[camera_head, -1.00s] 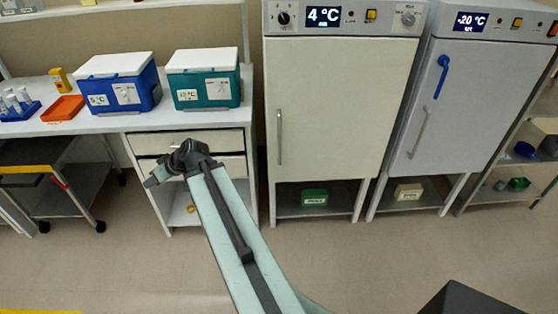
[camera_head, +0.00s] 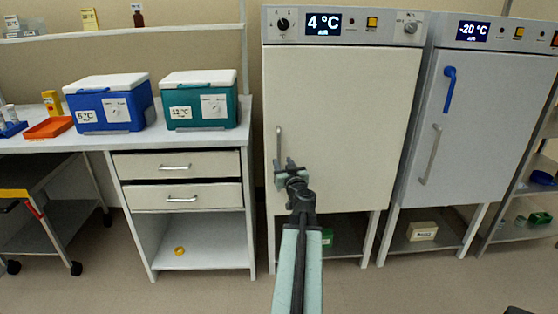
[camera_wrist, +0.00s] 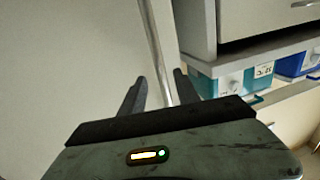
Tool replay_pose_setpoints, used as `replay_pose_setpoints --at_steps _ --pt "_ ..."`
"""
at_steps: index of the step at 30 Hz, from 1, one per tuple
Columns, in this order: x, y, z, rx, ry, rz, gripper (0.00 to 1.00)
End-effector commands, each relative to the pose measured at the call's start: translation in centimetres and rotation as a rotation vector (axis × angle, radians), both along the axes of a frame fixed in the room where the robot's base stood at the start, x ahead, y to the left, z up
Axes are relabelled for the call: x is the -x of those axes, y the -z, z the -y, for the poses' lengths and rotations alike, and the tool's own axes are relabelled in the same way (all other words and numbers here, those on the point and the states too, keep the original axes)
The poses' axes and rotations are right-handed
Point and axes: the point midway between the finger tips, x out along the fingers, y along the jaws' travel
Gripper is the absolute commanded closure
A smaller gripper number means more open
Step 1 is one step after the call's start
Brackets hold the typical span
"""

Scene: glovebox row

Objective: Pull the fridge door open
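The fridge (camera_head: 345,110) is the pale cabinet with the 4 °C display, and its door is shut. Its vertical metal handle (camera_head: 279,146) is on the door's left side. My gripper (camera_head: 287,166) is in front of the handle's lower part in the head view. In the wrist view my gripper (camera_wrist: 160,88) is open, with one dark finger on each side of the handle bar (camera_wrist: 157,45). The bar runs down between the fingers, and its end is hidden behind the gripper body. I cannot tell whether either finger touches it.
A -20 °C freezer (camera_head: 468,125) with a blue latch stands close on the right. On the left, a bench with drawers (camera_head: 176,167) carries a blue cooler (camera_head: 110,104) and a teal cooler (camera_head: 200,102). The floor in front is clear.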

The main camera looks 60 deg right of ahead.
Motion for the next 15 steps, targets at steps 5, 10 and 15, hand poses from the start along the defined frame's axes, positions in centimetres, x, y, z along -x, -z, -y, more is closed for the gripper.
replay_pose_setpoints --at_steps 5,10,15 --pt "-2.8 0.0 2.7 0.000 -0.002 0.000 0.62" --pt "-3.9 0.0 3.6 0.000 -0.002 0.000 0.62" --pt "-3.9 0.0 3.5 0.000 -0.002 0.000 0.62"
